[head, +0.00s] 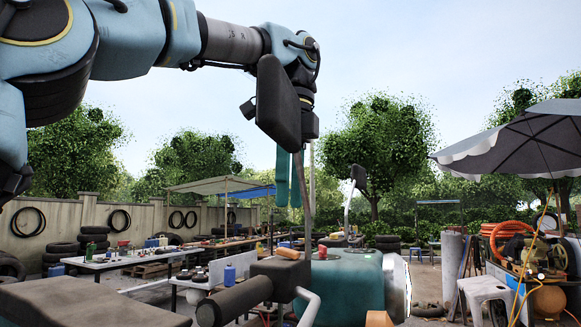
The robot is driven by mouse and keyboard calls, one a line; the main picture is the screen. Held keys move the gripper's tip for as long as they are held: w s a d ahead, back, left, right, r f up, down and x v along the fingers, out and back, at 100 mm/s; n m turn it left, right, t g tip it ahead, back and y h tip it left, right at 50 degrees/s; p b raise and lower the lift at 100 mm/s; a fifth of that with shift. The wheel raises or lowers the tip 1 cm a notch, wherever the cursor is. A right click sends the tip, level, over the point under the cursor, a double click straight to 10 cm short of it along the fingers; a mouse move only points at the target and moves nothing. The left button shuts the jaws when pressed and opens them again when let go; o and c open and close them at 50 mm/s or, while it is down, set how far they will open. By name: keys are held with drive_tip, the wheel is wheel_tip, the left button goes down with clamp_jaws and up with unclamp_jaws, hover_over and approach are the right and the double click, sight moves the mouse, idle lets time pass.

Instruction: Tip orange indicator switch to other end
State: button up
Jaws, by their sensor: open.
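The orange indicator switch (288,253) sits on top of a dark switch box (281,277) beside a dark handlebar grip (235,301), in the lower middle of the head view. It looks like a short rounded lever; which end is down cannot be told. My gripper (293,204) points down above the switch box, its teal fingers hanging open and empty. The fingertips appear above the orange switch in the picture, with a gap between. The exact distance in depth is unclear.
A teal body with a pale rim (353,284) lies right of the switch box. A mirror on a thin stalk (357,179) stands behind it. A work table (130,260), stacked tyres (94,240), a white stool (484,291) and a parasol (520,136) are farther off.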

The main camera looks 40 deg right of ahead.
wheel_tip(320, 180, up, 4)
drive_tip(key=shift+f+p, duration=0.1)
drive_tip(key=shift+p, duration=0.2)
drive_tip(key=shift+s, duration=0.1)
idle(0.4)
